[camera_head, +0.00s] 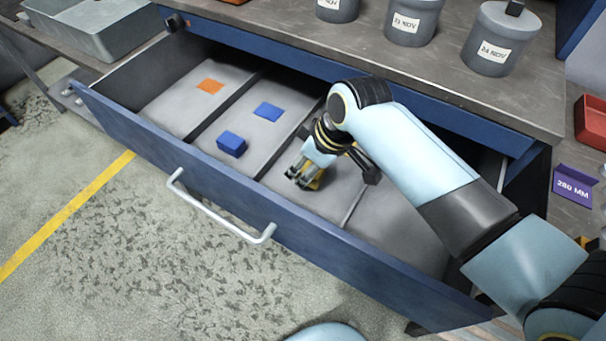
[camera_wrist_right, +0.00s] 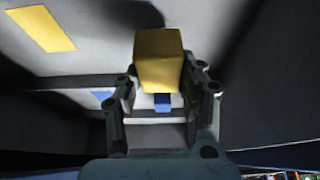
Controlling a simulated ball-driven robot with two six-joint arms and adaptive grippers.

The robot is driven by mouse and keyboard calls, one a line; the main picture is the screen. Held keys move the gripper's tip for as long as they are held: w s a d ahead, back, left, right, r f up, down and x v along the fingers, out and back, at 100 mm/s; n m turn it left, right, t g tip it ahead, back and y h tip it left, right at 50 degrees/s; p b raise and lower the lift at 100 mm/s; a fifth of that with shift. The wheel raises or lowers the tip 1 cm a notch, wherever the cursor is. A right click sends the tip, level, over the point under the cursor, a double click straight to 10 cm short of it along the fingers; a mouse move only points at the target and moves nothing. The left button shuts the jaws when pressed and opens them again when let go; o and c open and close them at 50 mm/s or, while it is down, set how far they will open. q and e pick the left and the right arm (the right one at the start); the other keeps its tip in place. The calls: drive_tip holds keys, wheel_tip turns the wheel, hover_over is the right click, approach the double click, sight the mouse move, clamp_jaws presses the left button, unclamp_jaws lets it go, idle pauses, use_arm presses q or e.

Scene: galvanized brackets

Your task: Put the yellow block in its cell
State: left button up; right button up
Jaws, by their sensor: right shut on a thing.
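My right gripper (camera_head: 303,180) is low over the third cell from the left of an open blue drawer (camera_head: 230,195). It is shut on the yellow block (camera_head: 315,183), which is mostly hidden by the fingers in the head view. In the right wrist view the yellow block (camera_wrist_right: 158,60) sits between the fingertips of the gripper (camera_wrist_right: 160,90). A flat yellow patch (camera_wrist_right: 40,28) lies on the grey cell floor, apart from the block, at the upper left of that view. My left gripper is not in view.
A blue block (camera_head: 231,144) and a blue patch (camera_head: 268,112) are in the second cell. An orange patch (camera_head: 210,86) marks the leftmost cell. Thin dark dividers separate the cells. Lidded grey pots (camera_head: 410,25) stand on the bench behind; a purple "280 MM" sign (camera_head: 572,186) is at right.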

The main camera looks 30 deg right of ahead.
drive_tip(key=shift+f, duration=1.9)
drive_tip(key=shift+s+f, duration=0.1)
drive_tip(key=o, duration=1.2)
drive_tip(key=shift+o, duration=0.2)
drive_tip(key=shift+r, duration=0.2)
drive_tip(key=v, duration=1.2)
drive_tip(key=shift+p, duration=0.4)
drive_tip(key=shift+d+f, duration=0.1)
